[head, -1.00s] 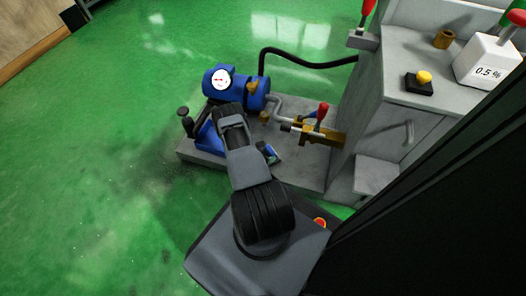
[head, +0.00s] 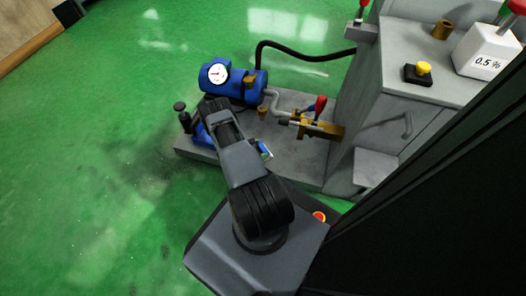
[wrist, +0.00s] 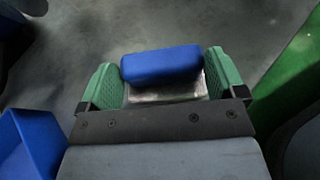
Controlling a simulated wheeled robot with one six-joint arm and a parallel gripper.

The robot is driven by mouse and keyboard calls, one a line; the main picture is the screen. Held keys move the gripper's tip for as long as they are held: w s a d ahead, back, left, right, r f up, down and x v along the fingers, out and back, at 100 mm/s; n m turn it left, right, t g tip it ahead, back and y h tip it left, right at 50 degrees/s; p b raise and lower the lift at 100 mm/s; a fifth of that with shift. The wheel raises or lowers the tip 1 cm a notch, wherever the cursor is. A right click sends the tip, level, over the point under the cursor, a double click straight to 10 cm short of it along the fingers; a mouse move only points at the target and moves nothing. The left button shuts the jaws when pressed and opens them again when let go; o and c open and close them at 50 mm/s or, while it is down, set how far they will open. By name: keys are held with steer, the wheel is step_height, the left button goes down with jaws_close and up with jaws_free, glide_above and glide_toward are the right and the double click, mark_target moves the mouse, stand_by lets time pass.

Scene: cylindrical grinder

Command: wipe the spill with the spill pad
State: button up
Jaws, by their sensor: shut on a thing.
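My gripper (wrist: 162,78) is shut on the spill pad, a blue block (wrist: 162,64) with a pale grey underside, held between its two green fingers in the wrist view. Grey surface shows around the pad; I cannot tell whether the pad touches it. In the head view my arm largely hides the gripper, and a small blue and pale bit shows beside the arm over the grey plinth. A dark, speckled patch (head: 150,182) lies on the green floor left of the plinth; I cannot tell for certain that it is the spill.
The grey plinth (head: 300,165) carries a blue pump (head: 232,84) with a gauge, a pipe and a red-handled valve (head: 320,104). A blue tray (wrist: 28,145) is at lower left in the wrist view. The grey machine cabinet (head: 395,130) stands right. Open floor lies left.

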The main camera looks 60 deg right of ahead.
mark_target(265, 151)
steer(key=shift+w+a+f+b, duration=0.15)
steer(key=shift+w+b, duration=0.2)
steer(key=shift+w, duration=0.2)
steer(key=shift+w+a+r+b, duration=0.15)
steer(key=shift+w+b, duration=0.2)
steer(key=shift+w, duration=0.2)
steer(key=shift+w+a, duration=0.3)
steer(key=shift+w, duration=0.55)
steer(key=shift+w+a, duration=0.25)
steer(key=shift+w, duration=0.6)
steer(key=shift+w+a, duration=0.3)
steer(key=shift+w, duration=0.55)
steer(key=shift+f, duration=0.1)
steer(key=shift+s+d+r+p, duration=0.1)
steer(key=shift+s+d+p, duration=0.3)
steer(key=shift+s, duration=0.7)
steer(key=shift+s+d+r+p, duration=0.1)
steer(key=shift+s+d+p, duration=0.25)
steer(key=shift+s, duration=0.75)
steer(key=shift+s+d+p, duration=0.25)
steer(key=shift+s+p, duration=0.2)
steer(key=shift+s, duration=0.65)
steer(key=shift+s+d+f, duration=0.1)
steer(key=shift+s+d, duration=0.2)
steer(key=shift+s, duration=0.6)
steer(key=shift+s+d+f, duration=0.1)
steer(key=shift+s+d, duration=0.2)
steer(key=shift+s, duration=0.6)
